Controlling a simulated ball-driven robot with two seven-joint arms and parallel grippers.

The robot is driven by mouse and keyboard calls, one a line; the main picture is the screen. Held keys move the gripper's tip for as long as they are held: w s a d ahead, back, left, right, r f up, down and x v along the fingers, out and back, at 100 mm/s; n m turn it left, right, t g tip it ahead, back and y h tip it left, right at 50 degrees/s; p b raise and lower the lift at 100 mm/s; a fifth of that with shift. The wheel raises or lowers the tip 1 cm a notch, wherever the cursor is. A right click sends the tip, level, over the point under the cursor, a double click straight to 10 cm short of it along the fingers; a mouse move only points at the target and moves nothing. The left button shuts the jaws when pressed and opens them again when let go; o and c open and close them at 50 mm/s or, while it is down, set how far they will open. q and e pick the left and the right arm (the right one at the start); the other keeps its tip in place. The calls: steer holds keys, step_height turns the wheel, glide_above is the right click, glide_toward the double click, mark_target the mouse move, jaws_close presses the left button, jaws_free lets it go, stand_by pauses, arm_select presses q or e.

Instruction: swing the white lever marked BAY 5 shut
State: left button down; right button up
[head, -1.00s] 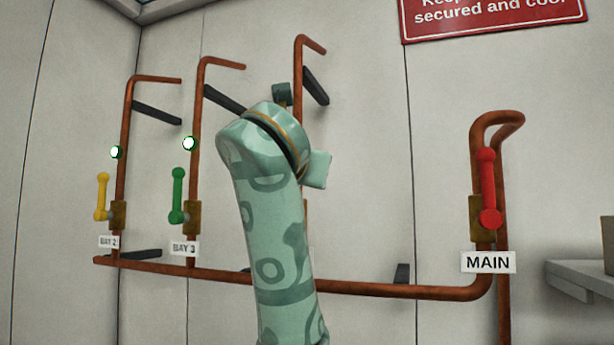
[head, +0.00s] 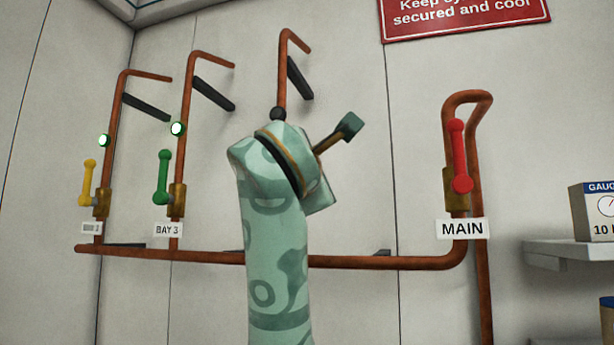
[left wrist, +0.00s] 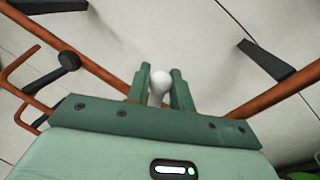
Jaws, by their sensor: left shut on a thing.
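My left gripper (head: 348,127) reaches out to the right of the third copper riser in the head view, on the end of my patterned green arm. The left wrist view shows its two fingers (left wrist: 162,82) shut on the rounded end of a white lever (left wrist: 161,88). The lever's body, its valve and any BAY 5 label are hidden behind my arm in the head view. A dark, unlit round lamp (head: 277,113) sits on the third riser just above my wrist. My right gripper is not in view.
A yellow lever (head: 88,183) and a green lever (head: 163,178) stand upright on the left risers, each beneath a lit lamp. A red lever (head: 459,157) stands at MAIN (head: 462,229). Dark brackets (head: 300,78) jut out by the pipes. A shelf (head: 570,250) is at right.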

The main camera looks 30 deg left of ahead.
arm_select(q)
steer(key=m, duration=0.1)
steer(key=f+m, duration=0.1)
steer(key=f+m+h+b, duration=0.1)
steer(key=shift+w+d+t, duration=0.1)
steer(key=shift+d+t, duration=0.15)
steer(key=shift+t, duration=0.05)
steer(key=shift+f+m+b, duration=0.5)
steer(key=shift+f+m, duration=0.15)
steer(key=shift+m, duration=0.45)
steer(key=shift+d+f+h, duration=0.1)
steer(key=shift+h, duration=0.2)
steer(key=c, duration=1.5)
jaws_free()
steer(key=shift+o, duration=0.2)
